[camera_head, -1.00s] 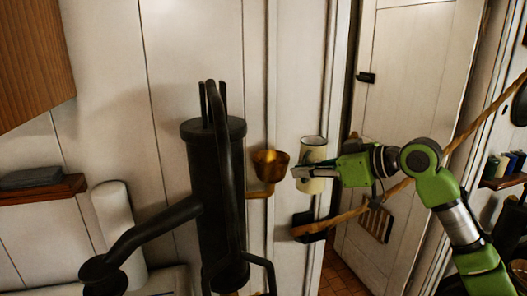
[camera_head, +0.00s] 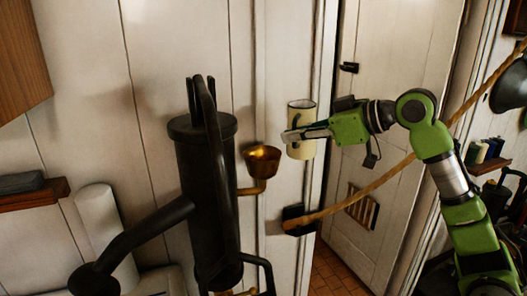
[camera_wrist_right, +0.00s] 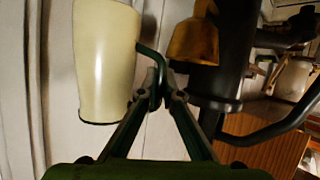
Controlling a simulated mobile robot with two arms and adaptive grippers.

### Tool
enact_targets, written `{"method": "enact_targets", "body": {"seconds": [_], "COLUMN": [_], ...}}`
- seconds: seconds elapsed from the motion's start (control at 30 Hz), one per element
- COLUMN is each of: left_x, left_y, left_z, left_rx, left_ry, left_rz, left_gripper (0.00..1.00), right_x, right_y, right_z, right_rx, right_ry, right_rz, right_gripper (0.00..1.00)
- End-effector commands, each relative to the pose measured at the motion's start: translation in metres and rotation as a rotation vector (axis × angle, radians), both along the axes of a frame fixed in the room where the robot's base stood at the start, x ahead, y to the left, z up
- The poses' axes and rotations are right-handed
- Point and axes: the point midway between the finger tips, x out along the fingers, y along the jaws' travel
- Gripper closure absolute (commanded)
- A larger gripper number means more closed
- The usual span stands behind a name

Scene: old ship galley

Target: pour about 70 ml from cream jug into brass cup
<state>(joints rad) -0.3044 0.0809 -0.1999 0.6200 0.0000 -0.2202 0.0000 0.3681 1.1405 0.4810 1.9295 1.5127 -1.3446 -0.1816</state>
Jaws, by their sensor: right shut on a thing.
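The cream jug (camera_head: 297,148), pale with a dark rim, is held in the air in front of the wall. It looks about upright. My right gripper (camera_head: 287,136) is shut on its dark green handle, which shows in the right wrist view (camera_wrist_right: 150,56) between the fingertips (camera_wrist_right: 164,80). The brass cup (camera_head: 262,160) sits on a brass bracket, left of the jug and a little lower, apart from it. The cup also shows in the right wrist view (camera_wrist_right: 195,42), right of the jug (camera_wrist_right: 105,62). The contents of the jug are hidden. My left gripper is out of view.
A tall black pump-like cylinder (camera_head: 208,200) with a side arm stands close left of the cup. A rope (camera_head: 385,178) runs behind my right arm to a dark wall block (camera_head: 298,217). A white roll (camera_head: 100,220) and small shelf (camera_head: 35,197) are at left.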

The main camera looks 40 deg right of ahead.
Motion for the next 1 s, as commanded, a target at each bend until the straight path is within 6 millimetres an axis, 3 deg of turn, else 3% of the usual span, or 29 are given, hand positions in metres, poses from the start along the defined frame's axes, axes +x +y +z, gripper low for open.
{"method": "enact_targets", "body": {"seconds": [0.5,0.73,1.0], "left_x": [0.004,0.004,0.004], "left_y": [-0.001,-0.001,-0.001], "left_z": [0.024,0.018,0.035], "left_rx": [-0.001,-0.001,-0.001], "left_ry": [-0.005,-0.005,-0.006], "left_rz": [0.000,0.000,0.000], "left_gripper": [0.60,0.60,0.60], "right_x": [-0.004,-0.004,-0.005], "right_y": [0.013,0.019,0.024], "right_z": [0.019,0.006,0.016], "right_rx": [-0.309,-0.457,-0.633], "right_ry": [-0.027,-0.039,-0.053], "right_rz": [0.002,0.000,-0.002], "right_gripper": [1.00,1.00,1.00]}}
